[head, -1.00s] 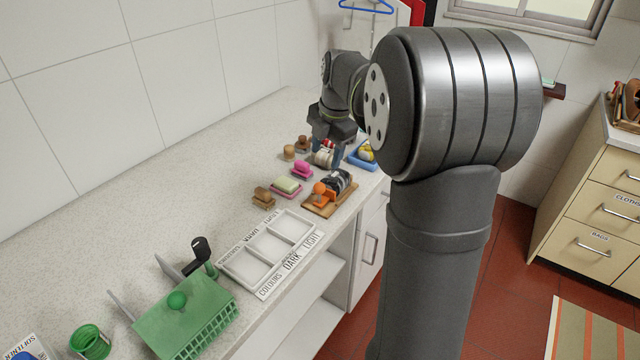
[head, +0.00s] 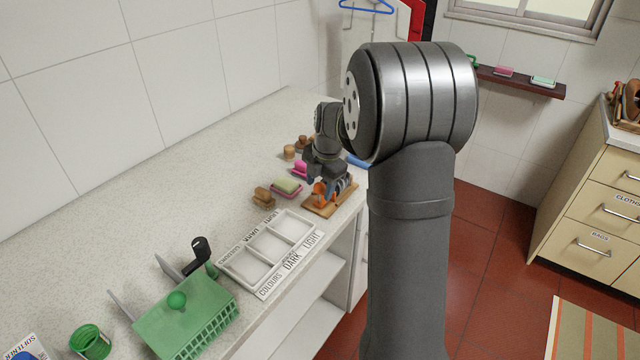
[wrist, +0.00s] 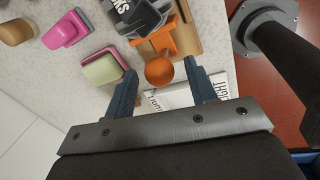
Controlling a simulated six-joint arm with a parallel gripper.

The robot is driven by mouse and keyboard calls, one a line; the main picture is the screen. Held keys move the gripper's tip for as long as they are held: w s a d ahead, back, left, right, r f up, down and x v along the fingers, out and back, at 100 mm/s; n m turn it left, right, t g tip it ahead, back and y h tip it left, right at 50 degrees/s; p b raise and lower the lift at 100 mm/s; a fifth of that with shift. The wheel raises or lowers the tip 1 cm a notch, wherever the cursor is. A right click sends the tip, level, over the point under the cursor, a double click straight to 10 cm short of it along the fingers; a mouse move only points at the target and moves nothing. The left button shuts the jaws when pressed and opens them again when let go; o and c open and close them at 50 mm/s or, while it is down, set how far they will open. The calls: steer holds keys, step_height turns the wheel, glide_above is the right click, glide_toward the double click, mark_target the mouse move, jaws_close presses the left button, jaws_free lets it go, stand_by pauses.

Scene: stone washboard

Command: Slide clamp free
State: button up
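The orange clamp (wrist: 168,40) is on a wooden board (wrist: 188,37), against a dark bundle (wrist: 132,15) with pale lettering. Its round orange knob (wrist: 159,71) points toward my gripper in the wrist view. My gripper (wrist: 160,67) is open, with one blue finger on each side of the knob and visible gaps between. In the head view my gripper (head: 326,190) is just above the board (head: 322,209) and partly hides the clamp (head: 318,193) and bundle. Whether a finger touches the clamp cannot be told.
A pink dish with a green-and-cream block (head: 287,187) and a wooden block (head: 263,197) lie left of the board. A pink brush-like object (head: 299,169) is behind. A white labelled tray (head: 270,248) is in front. The counter's edge is close on the right.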

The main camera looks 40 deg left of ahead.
jaws_close()
steer(key=shift+s, duration=1.4)
steer(key=shift+o, duration=0.4)
jaws_free()
steer(key=shift+s, duration=0.1)
steer(key=shift+r, duration=0.25)
steer(key=d+r, duration=0.3)
steer(key=r, duration=1.3)
steer(key=shift+s+d+r, duration=0.15)
steer(key=shift+s+r, duration=0.1)
steer(key=shift+r, duration=0.05)
steer(key=shift+f, duration=0.1)
